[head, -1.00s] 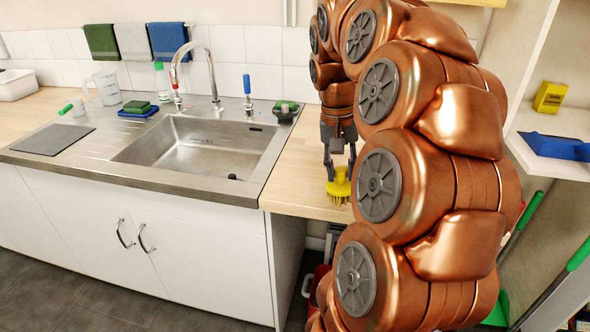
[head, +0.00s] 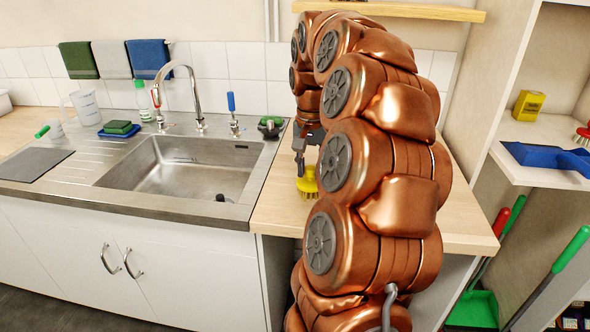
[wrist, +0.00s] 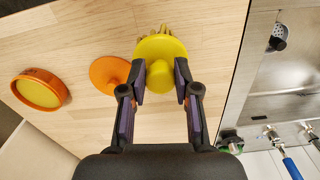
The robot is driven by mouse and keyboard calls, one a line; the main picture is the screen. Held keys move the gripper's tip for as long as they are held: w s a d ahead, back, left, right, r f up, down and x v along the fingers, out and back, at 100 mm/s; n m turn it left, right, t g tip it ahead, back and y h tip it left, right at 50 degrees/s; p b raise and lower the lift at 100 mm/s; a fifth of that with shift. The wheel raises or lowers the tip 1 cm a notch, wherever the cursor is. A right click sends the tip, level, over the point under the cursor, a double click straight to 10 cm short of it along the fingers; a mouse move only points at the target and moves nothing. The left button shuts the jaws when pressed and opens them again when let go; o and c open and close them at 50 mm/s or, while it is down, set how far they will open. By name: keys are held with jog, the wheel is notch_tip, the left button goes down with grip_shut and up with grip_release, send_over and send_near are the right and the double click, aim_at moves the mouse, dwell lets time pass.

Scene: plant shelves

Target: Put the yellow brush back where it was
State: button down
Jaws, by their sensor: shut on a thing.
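The yellow brush (head: 307,184) is over the wooden counter right of the sink, bristles downward in the head view. In the wrist view its round yellow body (wrist: 160,49) and knob show, with pale bristles at the far side. My gripper (head: 300,168) is shut on the knob, with one finger on each side in the wrist view (wrist: 160,82). I cannot tell whether the bristles touch the counter. The wrist view also shows an orange disc (wrist: 110,75) close beside the brush and a round orange dish with a yellow inside (wrist: 40,91) farther left.
The wooden counter (head: 275,212) has bare room around the brush. The steel sink (head: 180,175) and tap (head: 197,95) are to the left. A shelf at right holds a yellow box (head: 528,105) and a blue dustpan (head: 545,157). My arm hides part of the counter.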

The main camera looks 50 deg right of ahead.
jog(key=shift+w+d+f+p, duration=0.1)
jog(key=shift+w+f+p, duration=0.35)
jog(key=shift+w+f, duration=0.7)
jog(key=shift+w+f+p, duration=0.45)
jog(key=shift+w+f, duration=0.4)
jog(key=shift+w, duration=0.5)
jog(key=c, duration=0.8)
grip_release()
jog(key=shift+c, duration=0.2)
jog(key=shift+r, duration=0.1)
notch_tip(320, 180, up, 12)
jog(key=b, duration=0.1)
